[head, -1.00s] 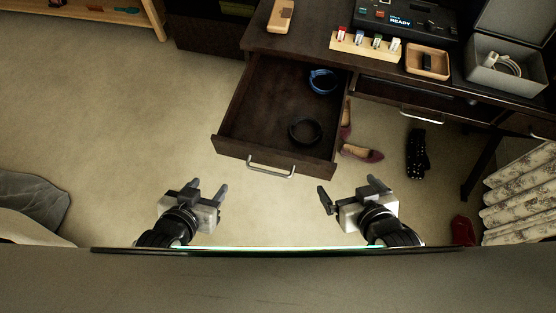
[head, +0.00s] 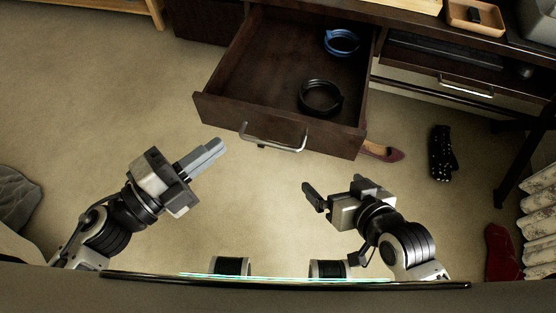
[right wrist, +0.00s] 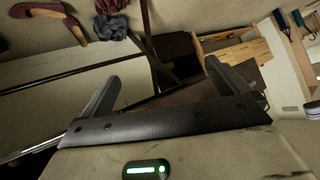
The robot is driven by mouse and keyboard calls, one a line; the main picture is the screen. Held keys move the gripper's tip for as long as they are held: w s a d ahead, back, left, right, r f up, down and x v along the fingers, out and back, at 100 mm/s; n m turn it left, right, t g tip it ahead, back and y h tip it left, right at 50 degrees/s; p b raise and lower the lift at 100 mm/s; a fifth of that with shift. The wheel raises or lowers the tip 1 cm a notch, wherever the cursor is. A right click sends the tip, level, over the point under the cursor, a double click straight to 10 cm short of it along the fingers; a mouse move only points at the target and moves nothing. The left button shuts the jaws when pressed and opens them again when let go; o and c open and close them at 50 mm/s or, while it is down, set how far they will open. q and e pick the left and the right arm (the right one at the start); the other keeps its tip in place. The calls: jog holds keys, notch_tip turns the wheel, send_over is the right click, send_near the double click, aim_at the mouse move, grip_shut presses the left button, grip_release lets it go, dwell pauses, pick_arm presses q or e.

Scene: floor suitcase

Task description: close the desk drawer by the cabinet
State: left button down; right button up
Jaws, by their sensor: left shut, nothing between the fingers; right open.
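The desk drawer (head: 285,88) is dark wood and stands pulled well out of the desk, with a silver bar handle (head: 272,140) on its front. Inside lie a blue coiled band (head: 341,42) and a black coiled band (head: 320,98). My left gripper (head: 216,150) is shut and empty, in front of the drawer's left half and apart from it. My right gripper (head: 335,188) is open and empty, in front of the drawer's right end and apart from it. In the right wrist view its two fingers (right wrist: 165,90) are spread.
A second drawer with a silver handle (head: 466,86) is at the right under the desktop. On the floor lie a dark red shoe (head: 383,152), a black dotted item (head: 441,153) and a red item (head: 502,252). A patterned curtain (head: 538,225) hangs at the right. The carpet in front of the drawer is clear.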

pick_arm(q)
notch_tip(320, 180, down, 4)
jog(key=s+d+m+g+h+b, duration=0.1)
jog(key=s+m+g+h+b, duration=0.1)
jog(key=m+g, duration=0.15)
jog(key=m+p, duration=0.1)
jog(key=m, duration=0.1)
send_near(299, 127)
jog(key=d, duration=0.4)
jog(key=shift+w+d, duration=0.3)
jog(key=shift+w, duration=0.4)
jog(key=shift+w+d, duration=0.3)
jog(key=shift+w, duration=0.4)
pick_arm(e)
jog(key=shift+s+a+f+n, duration=0.15)
jog(key=shift+f+n, duration=0.15)
jog(key=shift+f, duration=0.6)
pick_arm(q)
jog(key=shift+w, duration=0.15)
